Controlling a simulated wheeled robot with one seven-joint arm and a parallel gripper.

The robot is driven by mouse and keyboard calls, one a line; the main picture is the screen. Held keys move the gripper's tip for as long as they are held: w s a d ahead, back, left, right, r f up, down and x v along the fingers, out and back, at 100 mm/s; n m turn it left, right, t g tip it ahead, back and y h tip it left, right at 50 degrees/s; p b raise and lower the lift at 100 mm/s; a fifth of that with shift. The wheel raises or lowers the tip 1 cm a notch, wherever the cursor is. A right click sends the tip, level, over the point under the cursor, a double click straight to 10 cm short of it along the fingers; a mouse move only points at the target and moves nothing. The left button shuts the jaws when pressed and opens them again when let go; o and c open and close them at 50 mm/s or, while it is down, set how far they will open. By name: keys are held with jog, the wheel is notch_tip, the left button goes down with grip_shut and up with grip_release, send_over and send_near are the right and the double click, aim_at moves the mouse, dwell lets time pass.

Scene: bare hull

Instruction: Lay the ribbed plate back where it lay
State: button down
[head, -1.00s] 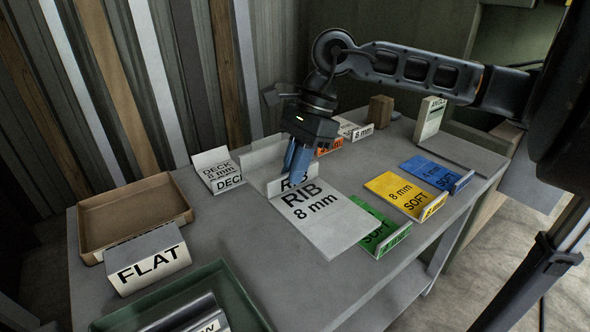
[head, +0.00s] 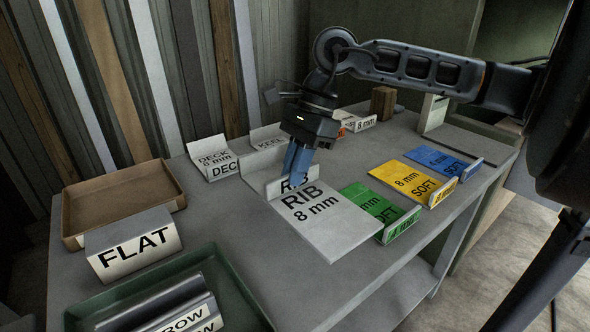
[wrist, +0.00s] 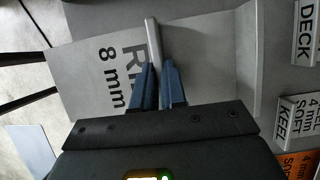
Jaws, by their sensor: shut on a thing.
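The ribbed plate (head: 325,228) is a flat pale grey piece marked "RIB 8 mm" with an upright lip along its far-left edge. The plate looks about level. Whether it touches the table or hangs just above it I cannot tell.
The grey table (head: 235,220) has bare room left of the plate. Green (head: 370,203), yellow (head: 412,182) and blue (head: 440,162) plates lie to the right, the green closest. A DECK plate (head: 213,158), brown tray (head: 120,200), FLAT block (head: 133,247) and green tray (head: 240,285) stand left.

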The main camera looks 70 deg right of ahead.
aim_at(294, 188)
jog(key=shift+f+b, duration=4.4)
jog(key=shift+b, duration=0.7)
jog(key=c, duration=0.6)
grip_release()
jog(key=shift+f, duration=0.1)
jog(key=shift+r+p, duration=0.75)
jog(key=shift+r, duration=1.8)
jog(key=shift+r, duration=0.1)
jog(key=v, duration=0.7)
jog(key=shift+d+r, duration=0.15)
jog(key=shift+r, duration=0.1)
